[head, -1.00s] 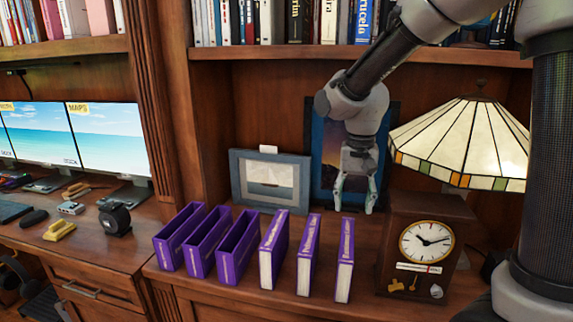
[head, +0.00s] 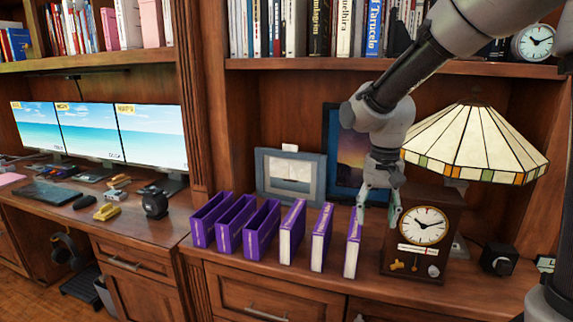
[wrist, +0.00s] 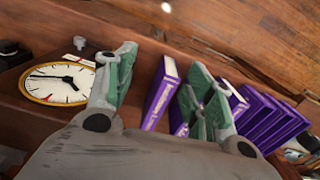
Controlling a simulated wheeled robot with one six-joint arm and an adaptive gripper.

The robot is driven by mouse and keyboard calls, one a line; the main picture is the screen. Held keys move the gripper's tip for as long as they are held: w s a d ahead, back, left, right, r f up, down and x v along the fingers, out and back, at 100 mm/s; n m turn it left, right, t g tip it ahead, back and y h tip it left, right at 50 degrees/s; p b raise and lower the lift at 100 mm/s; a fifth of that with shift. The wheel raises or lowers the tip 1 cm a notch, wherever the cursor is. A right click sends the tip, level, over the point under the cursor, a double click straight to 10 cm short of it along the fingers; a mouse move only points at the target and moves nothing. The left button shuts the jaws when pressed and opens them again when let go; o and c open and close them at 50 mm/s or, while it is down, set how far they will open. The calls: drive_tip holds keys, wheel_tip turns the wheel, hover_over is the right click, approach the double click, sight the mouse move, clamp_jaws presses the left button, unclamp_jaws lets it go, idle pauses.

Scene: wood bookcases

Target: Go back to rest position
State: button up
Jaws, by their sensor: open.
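My gripper (head: 380,205) is open and empty, pointing down over the counter between the rightmost purple book (head: 353,245) and the wooden clock (head: 422,228). In the wrist view my gripper's green-padded fingers (wrist: 165,95) are spread apart, with a purple book (wrist: 160,95) beyond and between them. My arm reaches down from the upper right in the head view. Whether the fingers touch the rightmost book is hard to tell.
Two more purple books (head: 291,232) and several empty purple slipcases (head: 262,230) stand left along the counter. A stained-glass lamp (head: 475,145) and framed pictures (head: 290,175) stand behind. A shelf of books (head: 320,64) hangs above. Monitors (head: 150,135) are at left.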

drive_tip(key=s+d+r+n+t, duration=0.1)
drive_tip(key=s+d+r+t, duration=0.1)
drive_tip(key=s+d+r, duration=0.2)
drive_tip(key=s+d+r+n+t, duration=0.1)
drive_tip(key=s+d+r, duration=0.4)
drive_tip(key=s+d, duration=0.6)
drive_tip(key=s+t, duration=0.1)
drive_tip(key=s, duration=0.3)
drive_tip(key=shift+r+n, duration=0.2)
drive_tip(key=shift+n, duration=0.1)
idle(0.4)
